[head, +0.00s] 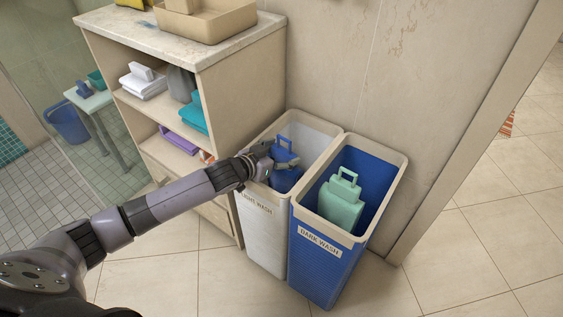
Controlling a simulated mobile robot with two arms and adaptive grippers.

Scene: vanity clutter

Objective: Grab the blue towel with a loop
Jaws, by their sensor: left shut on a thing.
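The blue towel (287,180) with a loop on top shows at the mouth of the white bin labelled light wash (262,222). My left gripper (290,163) reaches in from the left over that bin's rim and is shut on the blue towel. The gripper covers part of the towel, and its lower part is hidden in the bin. My right gripper is not in view.
A blue dark wash bin (318,262) stands right beside the white one, with a green looped towel (341,203) in it. A shelf unit (238,85) with folded towels stands to the left. The wall is close behind; tiled floor (480,245) is clear at right.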

